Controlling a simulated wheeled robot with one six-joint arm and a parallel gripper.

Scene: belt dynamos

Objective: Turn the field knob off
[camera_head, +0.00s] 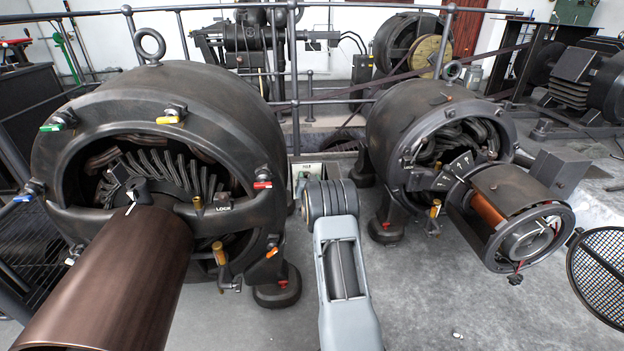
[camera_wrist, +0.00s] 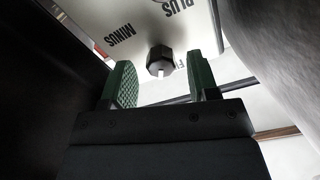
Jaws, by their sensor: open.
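The field knob (camera_wrist: 160,59) is a black faceted knob with a white mark on its lower edge in the wrist view. It sits on a white panel (camera_wrist: 190,40) lettered PLUS and MINUS. A cut-off label starting "FI" lies just below the knob, partly hidden by it. My gripper (camera_wrist: 164,80) has green textured fingers spread apart, one on each side of the knob in the picture. They look short of the knob, with a gap on both sides. In the head view my arm hides the gripper and the knob.
In the head view a large dynamo (camera_head: 225,110) stands on the left and a smaller one (camera_head: 400,105) on the right, with my arm between them. Railings (camera_head: 294,80) run behind. In the wrist view dark and grey curved surfaces close in on both sides.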

